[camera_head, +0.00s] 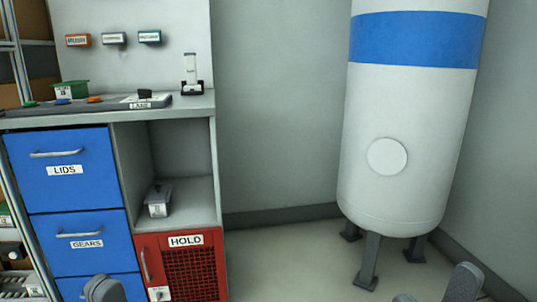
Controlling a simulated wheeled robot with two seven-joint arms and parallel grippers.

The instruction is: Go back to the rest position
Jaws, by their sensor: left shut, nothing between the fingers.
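My left gripper (104,289) shows only as a grey rounded part at the bottom left edge, in front of the blue drawers. It is shut with nothing in it, and the rest of it is cut off by the frame. Grey parts of my own body also show at the bottom right edge, over the floor. I cannot make out my right gripper's fingers.
A cabinet has blue drawers labelled LIDS (62,190) and GEARS (85,220), and a red HOLD door (190,268). A small box (158,200) sits in its open shelf. A white tank (400,120) stands on legs at right. The floor between (290,250) is clear.

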